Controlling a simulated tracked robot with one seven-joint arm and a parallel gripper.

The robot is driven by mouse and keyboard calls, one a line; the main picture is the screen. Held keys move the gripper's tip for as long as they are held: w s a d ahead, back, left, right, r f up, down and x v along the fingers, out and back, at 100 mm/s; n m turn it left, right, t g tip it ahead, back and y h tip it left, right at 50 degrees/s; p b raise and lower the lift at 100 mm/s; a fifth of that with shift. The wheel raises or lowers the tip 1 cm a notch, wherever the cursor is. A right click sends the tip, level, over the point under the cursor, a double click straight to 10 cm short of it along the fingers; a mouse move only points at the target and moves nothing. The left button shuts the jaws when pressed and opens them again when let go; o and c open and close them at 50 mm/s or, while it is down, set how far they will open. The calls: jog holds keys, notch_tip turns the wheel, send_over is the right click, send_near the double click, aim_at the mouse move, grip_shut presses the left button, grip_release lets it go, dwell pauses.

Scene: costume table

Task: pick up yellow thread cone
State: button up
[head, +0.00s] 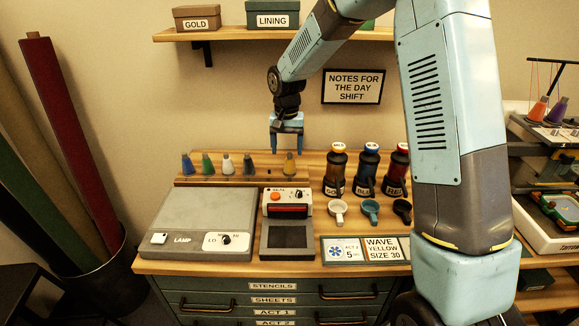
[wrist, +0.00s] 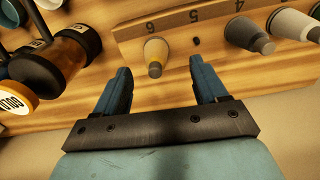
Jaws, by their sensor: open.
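The yellow thread cone (head: 290,164) stands at the right end of the wooden cone rack on the table. It also shows in the wrist view (wrist: 156,55), above the space between my fingertips. My gripper (head: 287,145) is open and empty, pointing down just above and around the level of the cone's top in the head view. In the wrist view my gripper's two blue fingers (wrist: 163,78) are spread apart, with the cone beyond them and apart from them.
Several other cones, such as a green one (head: 208,163), stand on the rack to the left. Bottles, including a gold-labelled one (head: 336,172), stand close to the right. A lamp box (head: 190,222) and a sealer (head: 287,230) sit in front. A shelf (head: 230,34) hangs above.

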aim_at(290, 158)
jog(key=shift+w+d+f, duration=0.1)
jog(key=shift+d+f, duration=0.05)
jog(key=shift+f, duration=1)
jog(key=shift+w+d+f, duration=0.15)
jog(key=shift+f, duration=0.95)
jog(key=shift+w+d+f, duration=0.1)
jog(key=shift+d+f, duration=0.05)
jog(key=shift+f, duration=1)
jog(key=shift+c, duration=0.4)
jog(key=c, duration=1.1)
